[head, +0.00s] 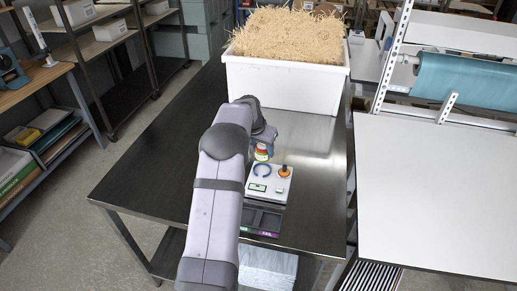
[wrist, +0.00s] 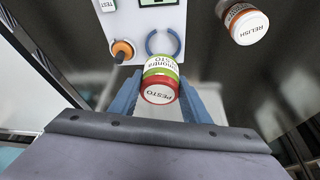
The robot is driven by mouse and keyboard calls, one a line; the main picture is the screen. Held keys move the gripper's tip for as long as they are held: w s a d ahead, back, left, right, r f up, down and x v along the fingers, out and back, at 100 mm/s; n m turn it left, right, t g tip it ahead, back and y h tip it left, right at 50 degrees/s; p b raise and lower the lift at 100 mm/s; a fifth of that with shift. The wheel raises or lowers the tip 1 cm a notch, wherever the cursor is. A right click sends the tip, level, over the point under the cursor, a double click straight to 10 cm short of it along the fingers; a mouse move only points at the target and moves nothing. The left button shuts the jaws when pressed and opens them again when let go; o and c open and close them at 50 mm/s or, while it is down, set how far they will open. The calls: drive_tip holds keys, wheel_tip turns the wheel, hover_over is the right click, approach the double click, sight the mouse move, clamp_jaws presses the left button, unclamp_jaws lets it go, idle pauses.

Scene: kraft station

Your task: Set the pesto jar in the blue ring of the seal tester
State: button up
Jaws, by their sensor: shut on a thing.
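The pesto jar (wrist: 160,80), with a red lid and a green and white label, is held between the blue fingers of my gripper (wrist: 163,88) in the wrist view. The jar also shows in the head view (head: 262,152), just behind the tester. The seal tester (head: 278,184) is a white box with an orange knob and a green display. Its blue ring (wrist: 176,38) is an open loop, in the wrist view just above the jar; it also shows in the head view (head: 262,169). The jar overlaps the ring's lower edge in the wrist view; its height cannot be told.
A relish jar (wrist: 243,22) stands on the metal table (head: 150,150), right of the ring in the wrist view. A dark tray (head: 262,219) with a coloured FAIL label sits before the tester. A large white bin (head: 285,85) of shredded kraft stands at the back.

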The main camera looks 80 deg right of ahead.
drive_tip(key=shift+f+b, duration=1.8)
drive_tip(key=shift+f, duration=0.95)
drive_tip(key=shift+f+b, duration=0.7)
drive_tip(key=shift+b, duration=0.05)
idle(0.7)
drive_tip(key=o, duration=1.3)
drive_tip(key=shift+r, duration=0.15)
drive_tip(key=shift+r+p, duration=2.6)
drive_tip(key=shift+r, duration=1.3)
drive_tip(key=shift+w, duration=0.15)
